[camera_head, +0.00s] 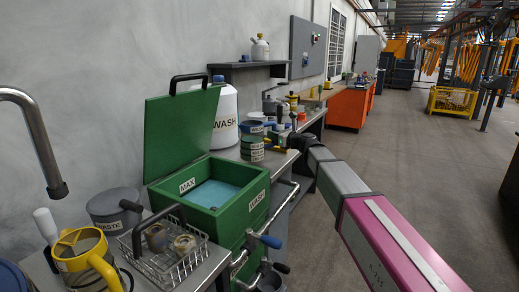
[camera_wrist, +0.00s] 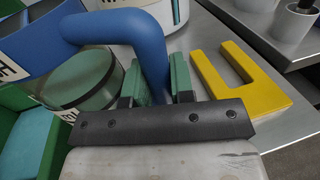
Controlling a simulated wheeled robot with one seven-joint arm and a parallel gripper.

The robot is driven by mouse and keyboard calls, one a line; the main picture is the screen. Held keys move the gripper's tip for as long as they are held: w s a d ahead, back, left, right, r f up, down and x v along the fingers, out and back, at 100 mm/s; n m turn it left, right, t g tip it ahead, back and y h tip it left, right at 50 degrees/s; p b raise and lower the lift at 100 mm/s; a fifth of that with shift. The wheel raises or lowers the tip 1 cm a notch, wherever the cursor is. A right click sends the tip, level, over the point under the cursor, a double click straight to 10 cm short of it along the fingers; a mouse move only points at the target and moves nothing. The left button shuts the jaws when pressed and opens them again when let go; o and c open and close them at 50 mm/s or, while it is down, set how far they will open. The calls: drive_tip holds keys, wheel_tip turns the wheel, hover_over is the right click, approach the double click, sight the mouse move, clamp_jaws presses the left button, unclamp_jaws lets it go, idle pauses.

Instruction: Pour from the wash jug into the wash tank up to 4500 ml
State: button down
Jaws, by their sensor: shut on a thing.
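The wash jug is a blue jug (camera_wrist: 30,40) with a thick blue handle and a partly cut-off white label in the wrist view. My gripper (camera_wrist: 155,88) is shut on that handle, its green finger pads on either side. In the head view the jug (camera_head: 251,127) appears above a green can, near my gripper (camera_head: 277,141). The green wash tank (camera_head: 245,205), labelled MAX and WASH, stands with its lid up and holds light blue liquid. Its edge and liquid also show at the left of the wrist view (camera_wrist: 25,145). The jug's contents are hidden, and no stream shows.
A green can (camera_wrist: 85,80) stands close below the jug. A yellow U-shaped piece (camera_wrist: 245,85) lies on the bench. A white WASH bottle (camera_head: 225,118) stands behind the tank. A grey WASTE pot (camera_head: 113,208), wire basket (camera_head: 175,262) and yellow jug (camera_head: 85,262) are at front left.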

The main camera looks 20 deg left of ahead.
sight(274, 126)
drive_tip(key=shift+r, duration=1.5)
drive_tip(key=shift+d, duration=0.1)
